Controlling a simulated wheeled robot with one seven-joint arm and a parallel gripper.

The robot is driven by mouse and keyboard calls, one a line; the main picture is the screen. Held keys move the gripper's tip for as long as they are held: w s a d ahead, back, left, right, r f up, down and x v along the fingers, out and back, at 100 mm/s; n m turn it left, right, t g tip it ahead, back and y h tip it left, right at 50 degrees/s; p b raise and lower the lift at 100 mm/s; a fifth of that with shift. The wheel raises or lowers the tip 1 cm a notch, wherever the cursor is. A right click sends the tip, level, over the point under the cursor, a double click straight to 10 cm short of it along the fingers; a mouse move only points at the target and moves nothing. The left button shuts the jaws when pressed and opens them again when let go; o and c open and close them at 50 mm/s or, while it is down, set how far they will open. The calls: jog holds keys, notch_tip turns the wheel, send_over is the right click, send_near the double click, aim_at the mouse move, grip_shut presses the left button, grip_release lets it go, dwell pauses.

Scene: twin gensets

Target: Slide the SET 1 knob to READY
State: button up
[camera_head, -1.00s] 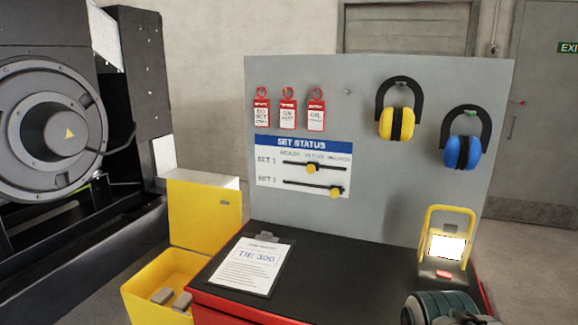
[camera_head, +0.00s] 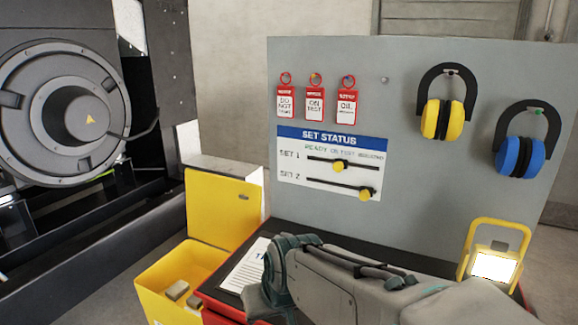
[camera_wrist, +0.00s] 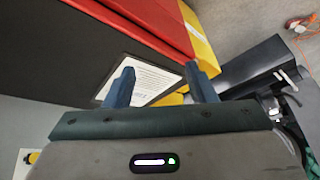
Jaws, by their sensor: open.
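The SET STATUS board (camera_head: 331,163) is on the grey upright panel. Its SET 1 row has a dark slot with a yellow knob (camera_head: 338,167) near the middle, under the middle label. READY is the leftmost label. The SET 2 knob (camera_head: 365,194) sits toward the right of the lower slot. My gripper (camera_wrist: 160,85) shows in the wrist view, its two blue fingers apart with nothing between them. It is above the bench by the clipboard (camera_wrist: 145,82). In the head view my arm covers much of the bench top, and my gripper is below the board, apart from the knobs.
Several red tags (camera_head: 316,103) hang above the board. Yellow earmuffs (camera_head: 443,118) and blue earmuffs (camera_head: 520,157) hang to its right. A lit yellow work lamp (camera_head: 494,264) stands at the bench's right. An open yellow box (camera_head: 168,262) is at the left, near the genset (camera_head: 62,115).

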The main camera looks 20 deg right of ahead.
jog(key=w+d+r+m+t, duration=0.1)
jog(key=w+d+r+t, duration=0.1)
jog(key=w, duration=0.5)
jog(key=w+d+r+t, duration=0.1)
jog(key=w+r+t, duration=0.15)
jog(key=w, duration=0.45)
jog(key=m+t+h+b, duration=0.2)
jog(key=m+h, duration=0.6)
jog(key=h, duration=0.6)
send_near(337, 168)
jog(key=p+x, duration=0.2)
jog(key=x, duration=0.8)
jog(key=shift+w+d, duration=0.25)
jog(key=shift+d, duration=0.05)
